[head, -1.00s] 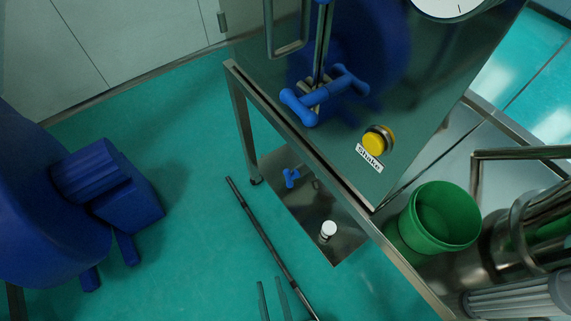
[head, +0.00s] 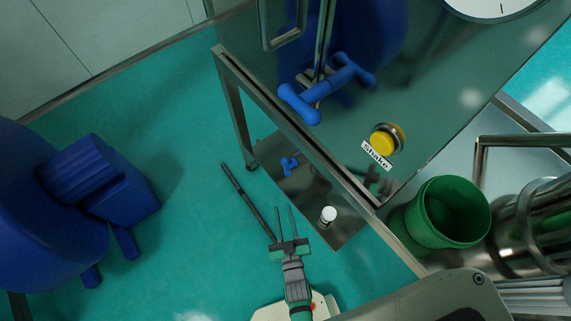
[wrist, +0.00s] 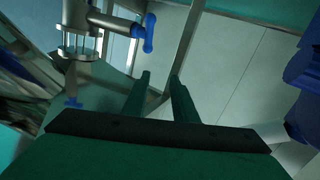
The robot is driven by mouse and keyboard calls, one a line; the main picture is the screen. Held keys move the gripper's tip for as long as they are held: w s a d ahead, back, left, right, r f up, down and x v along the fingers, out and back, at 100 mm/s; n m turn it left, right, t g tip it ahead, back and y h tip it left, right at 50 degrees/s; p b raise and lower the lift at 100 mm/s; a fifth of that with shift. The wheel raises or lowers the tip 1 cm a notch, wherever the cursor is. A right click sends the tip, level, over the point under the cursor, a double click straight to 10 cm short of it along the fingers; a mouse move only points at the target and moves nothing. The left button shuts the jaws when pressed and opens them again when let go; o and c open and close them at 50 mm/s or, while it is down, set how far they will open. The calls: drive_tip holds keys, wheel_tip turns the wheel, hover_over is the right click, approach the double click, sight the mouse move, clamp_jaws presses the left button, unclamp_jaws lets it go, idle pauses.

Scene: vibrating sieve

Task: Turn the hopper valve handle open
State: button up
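The blue valve handle (head: 300,104) juts from the front of a shiny steel cabinet in the head view, with a second blue bar behind it that may be its reflection. In the wrist view the blue handle (wrist: 149,33) is T-shaped, on a steel pipe at the upper left. My gripper (head: 284,208) is low in the head view, below the handle and well apart from it. Its two thin fingers point up the picture with an empty gap between them. In the wrist view the open fingers (wrist: 161,77) touch nothing.
A yellow button (head: 384,139) labelled "Shake" is right of the handle. A green bucket (head: 448,212) stands at the right. A metal table frame edge (head: 285,120) runs below the handle.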

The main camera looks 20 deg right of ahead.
drive_tip(key=h, duration=0.1)
approach(286, 167)
drive_tip(key=shift+m+t, duration=0.3)
drive_tip(key=x, duration=1.1)
drive_tip(key=shift+w+f, duration=0.1)
drive_tip(key=shift+f, duration=0.15)
drive_tip(key=shift+d, duration=0.1)
clamp_jaws()
